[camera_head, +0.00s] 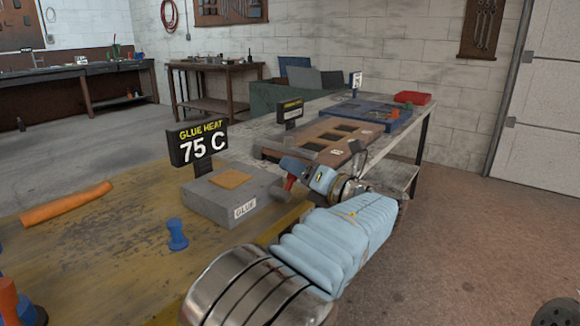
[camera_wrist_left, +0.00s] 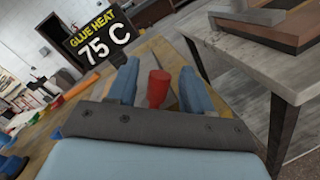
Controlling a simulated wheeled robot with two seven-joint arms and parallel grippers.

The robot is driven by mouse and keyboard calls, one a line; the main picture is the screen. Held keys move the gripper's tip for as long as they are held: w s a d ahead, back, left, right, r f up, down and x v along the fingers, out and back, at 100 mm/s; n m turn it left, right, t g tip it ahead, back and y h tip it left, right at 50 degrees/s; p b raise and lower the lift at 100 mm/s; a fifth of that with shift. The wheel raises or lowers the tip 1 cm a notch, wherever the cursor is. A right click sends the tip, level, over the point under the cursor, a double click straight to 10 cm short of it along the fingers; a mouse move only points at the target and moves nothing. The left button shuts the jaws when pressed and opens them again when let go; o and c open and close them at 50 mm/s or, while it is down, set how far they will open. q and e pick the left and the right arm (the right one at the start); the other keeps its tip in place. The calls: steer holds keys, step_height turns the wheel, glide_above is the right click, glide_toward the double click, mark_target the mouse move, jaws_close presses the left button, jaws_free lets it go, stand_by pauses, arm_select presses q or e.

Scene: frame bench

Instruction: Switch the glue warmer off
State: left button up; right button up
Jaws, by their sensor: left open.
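The glue warmer (camera_head: 222,204) is a grey box with a GLUE label and an orange pad on top, standing on the worn yellow bench. Its black display (camera_head: 197,146) reads GLUE HEAT 75 C; the display also shows in the left wrist view (camera_wrist_left: 95,42). A red switch handle (camera_head: 291,182) is at the warmer's right end. My left gripper (camera_head: 307,172) is at that handle. In the left wrist view, the red handle (camera_wrist_left: 157,90) stands between the two open blue fingers, with gaps visible at both sides. The handle's base is hidden. My right gripper is not in view.
A blue knob-shaped piece (camera_head: 177,235) and an orange roll (camera_head: 66,204) lie on the bench left of the warmer. Behind stand a brown slotted frame (camera_head: 325,140), a blue tray (camera_head: 362,112) and a red bin (camera_head: 412,97).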

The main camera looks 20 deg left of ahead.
arm_select(q)
steer(key=shift+x, duration=1.5)
jaws_close()
steer(key=shift+s, duration=0.1)
